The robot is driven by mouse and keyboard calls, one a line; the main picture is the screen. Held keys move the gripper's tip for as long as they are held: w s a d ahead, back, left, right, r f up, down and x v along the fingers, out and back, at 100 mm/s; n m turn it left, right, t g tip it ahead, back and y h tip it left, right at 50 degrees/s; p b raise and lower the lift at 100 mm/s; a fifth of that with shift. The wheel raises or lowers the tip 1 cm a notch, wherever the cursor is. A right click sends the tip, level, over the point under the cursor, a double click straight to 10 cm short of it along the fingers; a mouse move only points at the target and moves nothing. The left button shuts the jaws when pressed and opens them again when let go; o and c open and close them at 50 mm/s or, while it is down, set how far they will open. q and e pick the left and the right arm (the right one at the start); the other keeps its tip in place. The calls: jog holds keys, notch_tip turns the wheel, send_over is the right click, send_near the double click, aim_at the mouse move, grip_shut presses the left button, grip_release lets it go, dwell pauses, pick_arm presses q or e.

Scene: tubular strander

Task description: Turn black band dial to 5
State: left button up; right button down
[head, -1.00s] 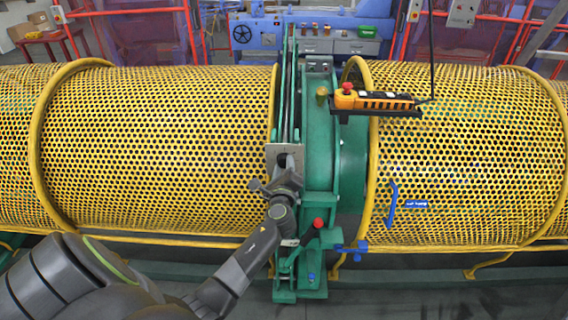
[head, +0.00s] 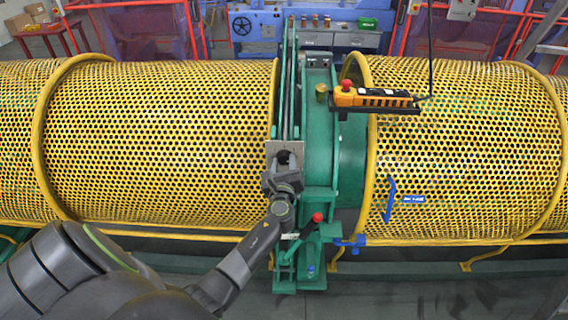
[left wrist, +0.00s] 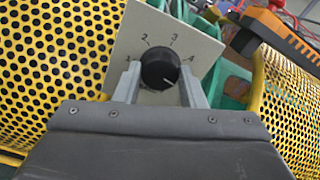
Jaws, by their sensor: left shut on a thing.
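The black dial (left wrist: 160,70) sits on a pale plate (left wrist: 205,45) in the left wrist view. The numbers 1, 2, 3 and 4 show around it; no 5 can be seen, and the right finger covers the plate at lower right. The dial's white mark points to the lower right, past 4. My left gripper (left wrist: 159,73) is shut on the dial, one finger on each side. In the head view my left gripper (head: 283,176) is at the plate (head: 271,148), with the dial (head: 284,157) partly hidden. My right gripper is out of view.
The plate is on a green machine frame (head: 320,130) between yellow perforated guards (head: 160,140). An orange control pendant (head: 372,98) hangs to the right. A red-knobbed lever (head: 316,218) stands below right of the gripper, close to my left arm.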

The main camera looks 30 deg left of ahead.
pick_arm(q)
jog(key=shift+w+r, duration=0.1)
jog(key=shift+r, duration=0.2)
jog(key=o, duration=0.7)
jog(key=shift+o, duration=1.4)
jog(key=shift+a+f, duration=0.1)
jog(key=shift+f, duration=0.1)
jog(key=shift+s+d, duration=0.3)
jog(key=shift+s, duration=0.15)
jog(key=v, duration=1.6)
jog(key=shift+s, duration=0.25)
